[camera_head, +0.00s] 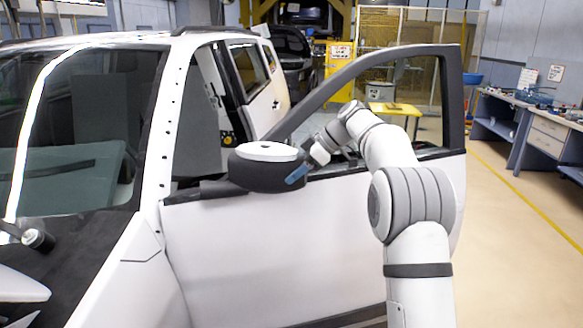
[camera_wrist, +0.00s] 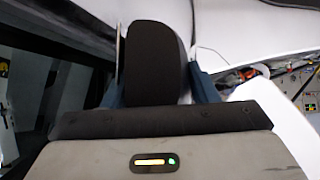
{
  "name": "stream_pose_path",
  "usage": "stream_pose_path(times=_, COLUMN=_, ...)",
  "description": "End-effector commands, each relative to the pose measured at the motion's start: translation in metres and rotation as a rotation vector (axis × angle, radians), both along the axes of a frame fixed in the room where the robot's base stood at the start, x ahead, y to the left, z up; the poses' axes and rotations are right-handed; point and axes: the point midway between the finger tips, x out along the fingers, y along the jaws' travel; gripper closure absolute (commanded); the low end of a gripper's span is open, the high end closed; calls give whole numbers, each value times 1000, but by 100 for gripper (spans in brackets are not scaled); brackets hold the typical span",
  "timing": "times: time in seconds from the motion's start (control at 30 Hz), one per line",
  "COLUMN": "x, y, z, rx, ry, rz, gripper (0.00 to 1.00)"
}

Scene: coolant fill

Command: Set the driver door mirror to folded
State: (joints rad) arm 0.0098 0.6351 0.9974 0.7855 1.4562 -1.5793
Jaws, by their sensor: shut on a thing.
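The driver door mirror (camera_head: 262,168), a dark housing with a white cap, sits at the front lower corner of the door window. In the wrist view its dark rounded end (camera_wrist: 152,62) stands between two blue fingers. My gripper (camera_head: 298,172) is at the mirror's right end in the head view; only one blue finger shows clearly there. In the wrist view my gripper (camera_wrist: 158,88) is shut on the mirror housing. The white driver door (camera_head: 270,250) stands open. I cannot tell the mirror's exact fold angle.
The door's window frame (camera_head: 450,95) rises behind my arm, and its opening has no visible glass. The windshield (camera_head: 75,140) and white pillar are to the left. A workbench (camera_head: 540,125) stands at the right. The floor between bench and door is clear.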

Motion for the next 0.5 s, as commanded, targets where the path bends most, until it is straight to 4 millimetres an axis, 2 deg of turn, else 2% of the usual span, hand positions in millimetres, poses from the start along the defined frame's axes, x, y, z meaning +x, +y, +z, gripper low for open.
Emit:
stream_pose_path(times=0.43, x=2, y=1, z=0, rx=0, ry=-5, rz=4, gripper=88)
stream_pose_path(times=0.47, x=2, y=1, z=0, rx=0, ry=-5, rz=4, gripper=45)
stream_pose_path(times=0.5, x=2, y=1, z=0, rx=1, ry=-4, rz=4, gripper=42)
